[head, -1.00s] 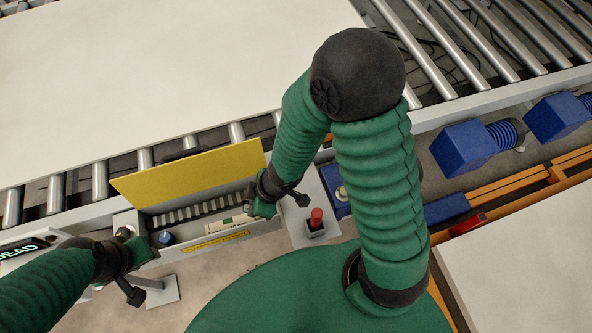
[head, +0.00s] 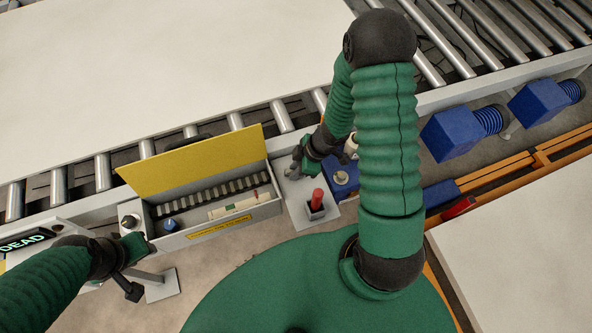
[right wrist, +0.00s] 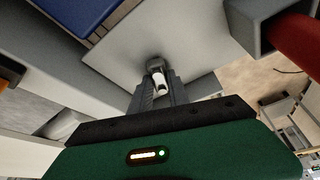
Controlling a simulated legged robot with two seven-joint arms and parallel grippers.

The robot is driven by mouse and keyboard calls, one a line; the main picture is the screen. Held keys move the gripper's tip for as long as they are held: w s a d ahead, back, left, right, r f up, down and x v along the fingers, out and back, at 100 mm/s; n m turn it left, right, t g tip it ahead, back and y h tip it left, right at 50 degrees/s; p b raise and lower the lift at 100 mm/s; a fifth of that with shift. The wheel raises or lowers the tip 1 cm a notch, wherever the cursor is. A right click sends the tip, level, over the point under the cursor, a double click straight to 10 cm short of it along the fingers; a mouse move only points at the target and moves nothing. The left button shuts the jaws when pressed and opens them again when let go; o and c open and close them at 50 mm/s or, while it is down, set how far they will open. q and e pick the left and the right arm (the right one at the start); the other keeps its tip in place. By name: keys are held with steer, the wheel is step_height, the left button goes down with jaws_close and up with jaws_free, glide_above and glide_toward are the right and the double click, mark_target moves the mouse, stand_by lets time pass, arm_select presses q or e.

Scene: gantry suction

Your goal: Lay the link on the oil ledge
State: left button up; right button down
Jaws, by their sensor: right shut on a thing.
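My right gripper (head: 292,172) is over a grey plate (head: 296,200) right of the open box. In the right wrist view, the gripper (right wrist: 158,88) is shut on a small white cylindrical piece, the link (right wrist: 159,80). The grey plate (right wrist: 195,45) shows beyond the fingertips. I cannot tell whether the link touches it. No label marks the oil ledge; this plate may be it. My left gripper (head: 137,248) is by the box's left end, near a knob; its jaws are too unclear to read.
The grey box (head: 190,235) has a raised yellow lid (head: 195,165), a dark slotted row and a cream strip (head: 238,206). A red-topped post (head: 317,200) stands on the plate's front. A blue block (head: 343,180) is to its right. The roller conveyor (head: 235,122) runs behind.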

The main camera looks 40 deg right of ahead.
steer(key=shift+w+d, duration=0.15)
steer(key=shift+d, duration=0.3)
steer(key=c, duration=1.3)
jaws_free()
steer(key=shift+s+d+f, duration=0.2)
steer(key=shift+d, duration=0.55)
steer(key=shift+o, duration=0.2)
steer(key=shift+w+a+r, duration=0.1)
steer(key=shift+w+a, duration=0.05)
steer(key=shift+a, duration=0.5)
steer(key=shift+r+p, duration=0.25)
steer(key=shift+p, duration=0.05)
steer(key=d+p+v, duration=0.1)
steer(key=p+v, duration=0.5)
steer(key=v, duration=0.5)
steer(key=w+r+m+t+h, duration=0.3)
steer(key=w+r+m+h, duration=0.15)
steer(key=w+r, duration=0.2)
arm_select(q)
step_height(320, 180, up, 7)
steer(key=d, duration=0.1)
steer(key=shift+d+f, duration=0.2)
arm_select(e)
steer(key=s+a+r+m+g, duration=0.3)
steer(key=s+a+r+m, duration=0.2)
steer(key=s+a, duration=0.3)
steer(key=shift+s+a+r+m+y, duration=0.3)
steer(key=shift+s+a+m+y, duration=0.15)
steer(key=shift+a+m, duration=0.2)
